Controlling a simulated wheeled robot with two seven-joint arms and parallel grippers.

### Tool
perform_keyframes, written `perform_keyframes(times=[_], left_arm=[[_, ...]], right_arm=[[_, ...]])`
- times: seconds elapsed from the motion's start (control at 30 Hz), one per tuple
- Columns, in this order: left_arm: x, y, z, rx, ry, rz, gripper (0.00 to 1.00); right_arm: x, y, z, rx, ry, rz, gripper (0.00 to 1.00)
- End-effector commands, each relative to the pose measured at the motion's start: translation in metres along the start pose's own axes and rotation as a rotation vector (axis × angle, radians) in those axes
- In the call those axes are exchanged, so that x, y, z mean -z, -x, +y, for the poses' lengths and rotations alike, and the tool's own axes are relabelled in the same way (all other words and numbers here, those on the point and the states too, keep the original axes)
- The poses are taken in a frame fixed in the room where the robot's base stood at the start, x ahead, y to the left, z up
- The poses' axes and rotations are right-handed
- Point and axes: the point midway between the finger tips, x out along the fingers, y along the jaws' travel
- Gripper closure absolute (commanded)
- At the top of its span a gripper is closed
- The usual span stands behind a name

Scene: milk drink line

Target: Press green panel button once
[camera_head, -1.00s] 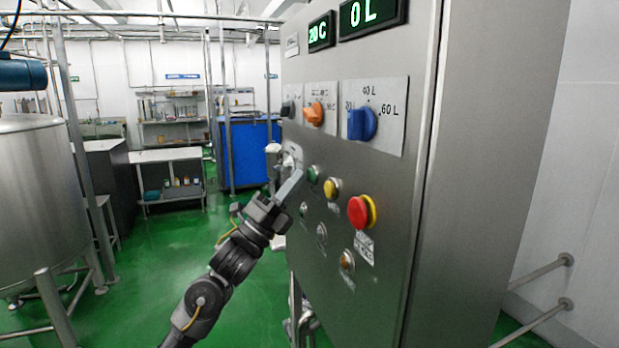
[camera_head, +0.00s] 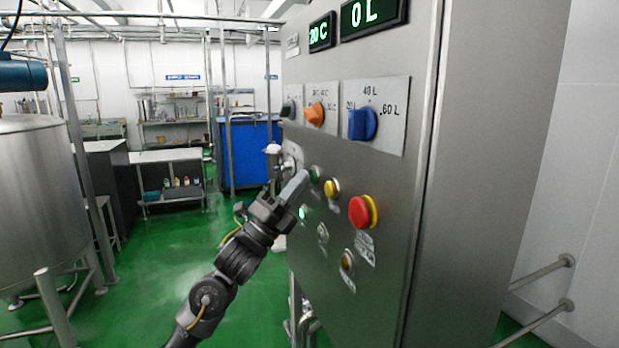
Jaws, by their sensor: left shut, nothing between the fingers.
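The steel control panel (camera_head: 390,215) fills the right of the head view. Its green button (camera_head: 314,173) sits left of a yellow button (camera_head: 331,188) and a red emergency stop (camera_head: 359,211). My left gripper (camera_head: 303,176) is shut and empty, its fingertips at the green button and partly covering it. They look in contact, but the exact touch is hard to see. Below, a small green lamp (camera_head: 303,212) is lit. My right gripper is not in view.
An orange knob (camera_head: 315,114) and a blue knob (camera_head: 362,123) stick out above the buttons. Displays (camera_head: 372,14) on top read 20 C and 0 L. A steel tank (camera_head: 40,205) stands at the left. Green floor (camera_head: 150,260) is clear between.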

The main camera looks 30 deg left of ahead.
Motion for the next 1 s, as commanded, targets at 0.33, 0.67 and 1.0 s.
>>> perform_keyframes(times=[0.33, 0.67, 1.0], left_arm=[[0.000, 0.000, 0.000, -0.001, 0.000, 0.001, 1.00], [-0.006, 0.010, -0.006, -0.001, -0.001, 0.001, 1.00], [-0.008, 0.012, -0.009, 0.000, 0.000, 0.000, 1.00]], right_arm=[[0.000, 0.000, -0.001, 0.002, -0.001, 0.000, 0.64], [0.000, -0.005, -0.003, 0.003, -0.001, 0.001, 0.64], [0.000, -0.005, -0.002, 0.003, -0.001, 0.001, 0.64]])
